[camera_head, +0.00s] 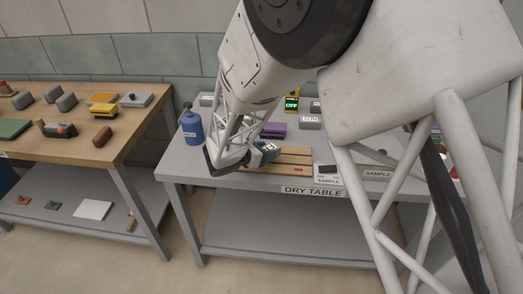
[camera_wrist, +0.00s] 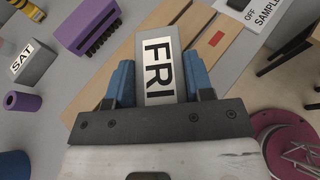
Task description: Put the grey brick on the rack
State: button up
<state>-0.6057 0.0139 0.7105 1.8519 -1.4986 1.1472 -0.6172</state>
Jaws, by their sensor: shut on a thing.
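The grey brick (camera_wrist: 152,17) has a white label reading FRI and sits between the blue fingers of my gripper (camera_wrist: 160,84) in the wrist view. My gripper is shut on it. In the head view my gripper (camera_head: 262,150) is low over the left part of the wooden rack (camera_head: 292,159) on the dry table. The rack's slats (camera_wrist: 196,22) pass behind the brick in the wrist view, with a small red mark on one. I cannot tell whether the brick touches the slats.
A grey SAT brick (camera_wrist: 36,62), a purple block (camera_wrist: 88,25) and a purple cylinder (camera_wrist: 22,101) lie beside the rack. A blue bottle (camera_head: 192,128) stands at the table's left. A sample box (camera_head: 328,174) is right of the rack. A wooden table (camera_head: 75,148) with several blocks is further left.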

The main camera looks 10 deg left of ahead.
jog(key=shift+w+a+f, duration=0.1)
jog(key=shift+w+a, duration=0.2)
jog(key=shift+w, duration=0.5)
jog(key=shift+w+a+f, duration=0.1)
jog(key=shift+w+a, duration=0.2)
jog(key=shift+w, duration=0.45)
jog(key=shift+w+a, duration=0.3)
jog(key=shift+w, duration=0.5)
jog(key=shift+f, duration=0.1)
jog(key=shift+f, duration=1.65)
jog(key=shift+f, duration=0.15)
jog(key=o, duration=1.1)
jog(key=shift+s, duration=0.1)
jog(key=shift+v, duration=6)
